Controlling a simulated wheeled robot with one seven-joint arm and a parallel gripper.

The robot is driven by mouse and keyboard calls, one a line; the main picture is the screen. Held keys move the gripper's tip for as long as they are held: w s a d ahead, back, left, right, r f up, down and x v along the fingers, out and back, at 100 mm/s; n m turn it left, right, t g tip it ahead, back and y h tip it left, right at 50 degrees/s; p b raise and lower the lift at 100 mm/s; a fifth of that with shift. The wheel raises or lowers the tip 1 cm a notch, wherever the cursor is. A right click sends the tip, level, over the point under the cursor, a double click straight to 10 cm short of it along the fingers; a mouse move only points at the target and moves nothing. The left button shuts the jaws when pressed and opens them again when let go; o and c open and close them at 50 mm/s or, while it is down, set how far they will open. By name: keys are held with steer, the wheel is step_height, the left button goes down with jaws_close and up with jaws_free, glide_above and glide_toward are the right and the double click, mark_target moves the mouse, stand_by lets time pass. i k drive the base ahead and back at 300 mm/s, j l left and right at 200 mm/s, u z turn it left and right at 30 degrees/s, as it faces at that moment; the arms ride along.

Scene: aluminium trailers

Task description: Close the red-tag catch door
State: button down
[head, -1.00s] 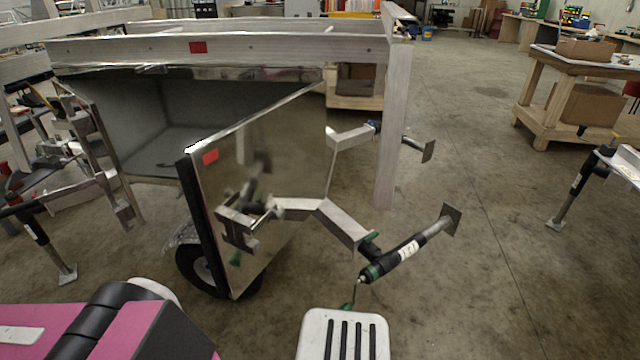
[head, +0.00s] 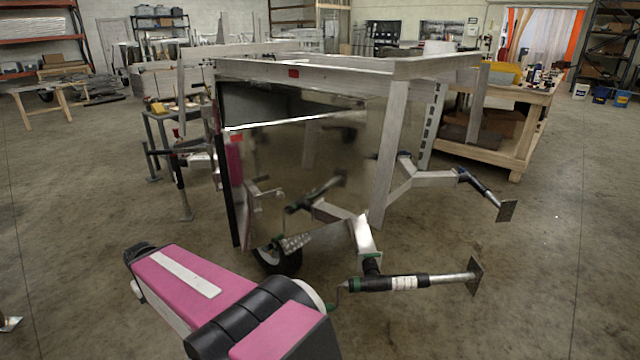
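The catch door (head: 285,155) is a shiny, mirror-like panel on the trailer box. Its small red tag (head: 236,138) is near the upper left corner. The door stands partly open: its dark left edge is swung out toward me, and the dark box interior (head: 265,102) shows above its top edge. A metal catch (head: 263,193) is on the lower left of its face, among reflections. Another red tag (head: 293,73) is on the frame beam above. My pink and black arm crosses the lower left, short of the door; my gripper is not in view.
A trailer leg with a black and green jack (head: 400,284) sticks out right, close to my arm. A second jack (head: 480,190) is behind it. A wheel (head: 277,258) is below the door.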

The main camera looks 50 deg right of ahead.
mark_target(317, 161)
steer(key=k+z, duration=0.15)
steer(key=z, duration=0.3)
steer(key=k+l+z, duration=0.1)
steer(key=z, duration=0.35)
steer(key=k+l+z, duration=0.1)
steer(key=z, duration=0.3)
steer(key=k+l, duration=0.05)
steer(key=k, duration=0.05)
